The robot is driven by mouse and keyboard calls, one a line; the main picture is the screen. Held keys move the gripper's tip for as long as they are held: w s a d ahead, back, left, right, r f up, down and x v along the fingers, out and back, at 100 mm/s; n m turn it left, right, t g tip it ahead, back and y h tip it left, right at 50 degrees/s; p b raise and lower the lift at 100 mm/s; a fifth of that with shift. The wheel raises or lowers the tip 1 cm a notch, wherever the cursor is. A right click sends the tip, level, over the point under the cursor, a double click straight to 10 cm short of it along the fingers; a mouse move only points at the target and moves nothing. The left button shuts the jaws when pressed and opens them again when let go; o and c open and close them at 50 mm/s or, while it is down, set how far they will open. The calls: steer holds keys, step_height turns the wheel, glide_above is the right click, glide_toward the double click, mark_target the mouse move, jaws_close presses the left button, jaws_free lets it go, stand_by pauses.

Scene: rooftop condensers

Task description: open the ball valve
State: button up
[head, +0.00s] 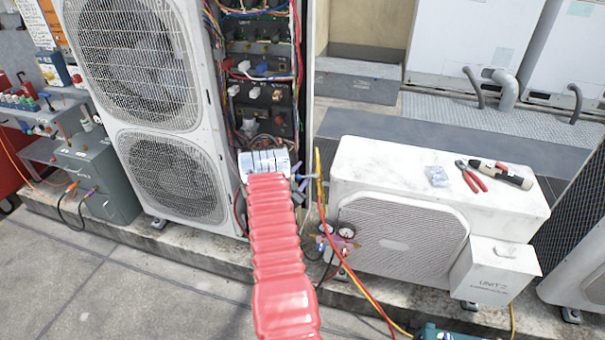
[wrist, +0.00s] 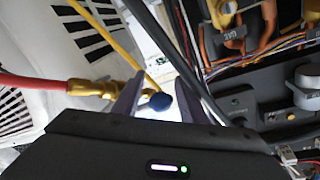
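The ball valve has a brass body (wrist: 100,88) in the wrist view, with a red hose joined on its left. Its blue handle end (wrist: 160,101) shows between the two fingers of my gripper (wrist: 162,88). The fingers stand apart on either side of it, and my left finger hides part of the valve between brass and blue. Whether either finger touches the handle I cannot tell. In the head view a small blue part (head: 297,168) shows just right of my wrist, beside the tall condenser. My fingers are mostly hidden there.
The tall condenser (head: 150,100) has an open wiring bay (head: 260,85) behind my wrist. A low white condenser (head: 440,180) stands right, with pliers (head: 470,178) on top. Gauges (head: 345,232) and red and yellow hoses (head: 350,275) hang between them.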

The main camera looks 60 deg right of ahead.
jaws_close()
stand_by(0.3)
